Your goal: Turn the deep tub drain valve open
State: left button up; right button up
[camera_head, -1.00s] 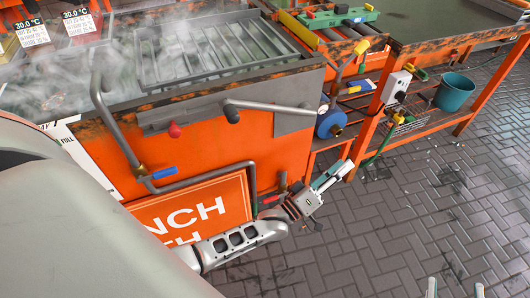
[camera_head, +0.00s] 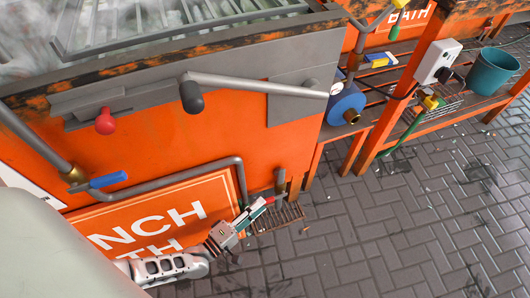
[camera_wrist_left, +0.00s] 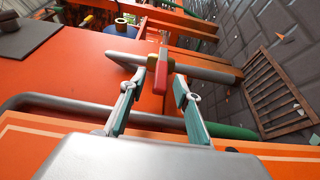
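The drain valve's red lever handle (camera_wrist_left: 161,72) stands on a short grey pipe (camera_wrist_left: 205,69) low on the orange tub's front. It also shows, small, in the head view (camera_head: 270,199), beside the upright pipe stub (camera_head: 280,181). My left gripper (camera_wrist_left: 158,84) is open, with one teal finger on each side of the red handle. Gaps show between fingers and handle in the left wrist view; I cannot tell whether either finger touches it. In the head view my left gripper (camera_head: 256,209) reaches in low from the left. My right gripper is not in view.
A grey pipe (camera_head: 200,170) bends around the orange sign (camera_head: 150,222). A blue-handled valve (camera_head: 108,180), a red knob (camera_head: 105,122) and a long grey lever (camera_head: 260,86) are on the tub. A floor grate (camera_wrist_left: 272,98) lies below the pipe. Paving at right is open.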

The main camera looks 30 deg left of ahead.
aim_at(271, 200)
pick_arm(q)
jog(key=shift+x, duration=1.75)
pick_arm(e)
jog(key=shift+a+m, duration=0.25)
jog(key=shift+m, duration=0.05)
